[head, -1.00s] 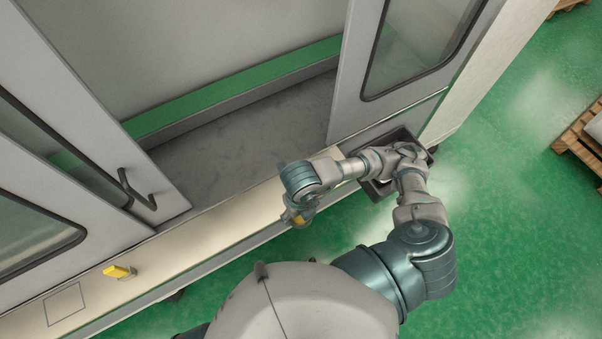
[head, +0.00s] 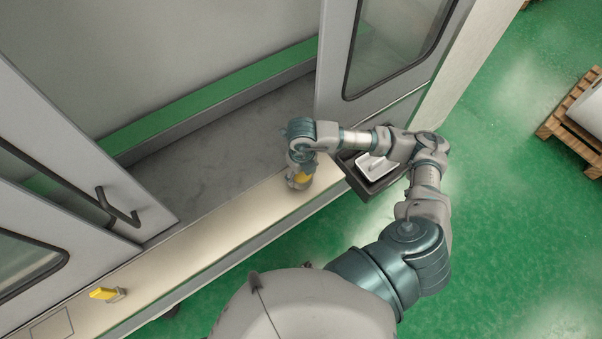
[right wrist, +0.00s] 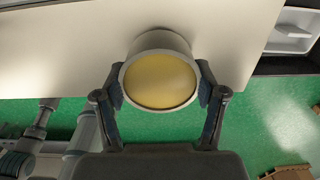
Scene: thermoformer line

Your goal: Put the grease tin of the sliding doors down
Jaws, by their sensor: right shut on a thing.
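The grease tin (right wrist: 160,80) is a round pale grey tin with a yellow top, between the two fingers of my right gripper (right wrist: 161,92) in the right wrist view. The fingers press on it from both sides. In the head view the right gripper (head: 299,183) points down at the beige ledge (head: 232,213) in front of the sliding doors, and a yellow bit of the tin (head: 303,178) shows there. I cannot tell whether the tin's base touches the ledge. The right sliding door (head: 338,75) and the left sliding door (head: 75,150) stand apart. My left gripper is not in view.
A dark tray (head: 377,186) with a pale metal thing (head: 372,163) in it is right of the gripper, under my forearm. A yellow switch handle (head: 103,294) sits on the ledge at left. Bare ledge lies between. A loaded pallet (head: 570,145) stands on the green floor.

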